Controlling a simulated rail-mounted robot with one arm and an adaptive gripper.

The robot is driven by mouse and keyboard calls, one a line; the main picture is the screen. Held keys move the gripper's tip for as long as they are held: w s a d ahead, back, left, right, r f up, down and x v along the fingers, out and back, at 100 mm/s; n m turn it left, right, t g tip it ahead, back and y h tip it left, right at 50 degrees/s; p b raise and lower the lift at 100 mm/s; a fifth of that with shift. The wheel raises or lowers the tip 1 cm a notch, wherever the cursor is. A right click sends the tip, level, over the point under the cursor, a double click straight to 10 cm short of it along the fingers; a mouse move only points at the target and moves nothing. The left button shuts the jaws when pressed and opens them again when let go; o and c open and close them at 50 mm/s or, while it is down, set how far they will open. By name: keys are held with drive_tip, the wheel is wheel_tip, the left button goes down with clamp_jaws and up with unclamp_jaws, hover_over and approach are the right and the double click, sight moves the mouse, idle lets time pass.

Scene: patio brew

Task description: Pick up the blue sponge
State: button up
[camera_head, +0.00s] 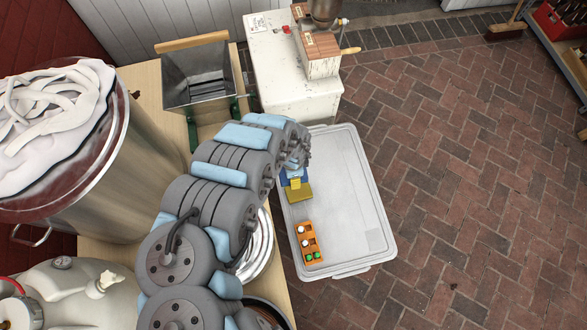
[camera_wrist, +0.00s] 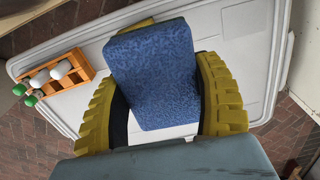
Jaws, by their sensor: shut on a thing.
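The blue sponge (camera_wrist: 152,72) is a speckled blue block in the middle of the wrist view. My gripper (camera_wrist: 163,102) has its two yellow ribbed fingers shut on it, one on each side. A yellow edge shows just past the sponge's far end; I cannot tell what it belongs to. In the head view, my gripper (camera_head: 293,178) is over the white tub (camera_head: 350,215), mostly hidden by my arm, with bits of blue and yellow beside it. I cannot tell whether the sponge touches the tub's surface.
An orange holder (camera_head: 305,243) with white and green capped items sits at the tub's near left. A white cabinet (camera_head: 290,90) with a wooden-boxed mill stands beyond the tub. A metal hopper (camera_head: 195,82) and a large steel pot (camera_head: 140,160) stand left. The tub's right half is clear.

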drive_tip(key=shift+w+b, duration=2.4)
drive_tip(key=shift+w, duration=2.65)
drive_tip(key=shift+a+f+b, duration=0.15)
drive_tip(key=shift+f+b, duration=2.15)
drive_tip(key=shift+f, duration=0.95)
drive_tip(key=shift+a+f+b, duration=0.15)
drive_tip(key=shift+f+b, duration=2.15)
drive_tip(key=shift+f, duration=0.95)
drive_tip(key=o, duration=0.6)
drive_tip(key=shift+r, duration=0.2)
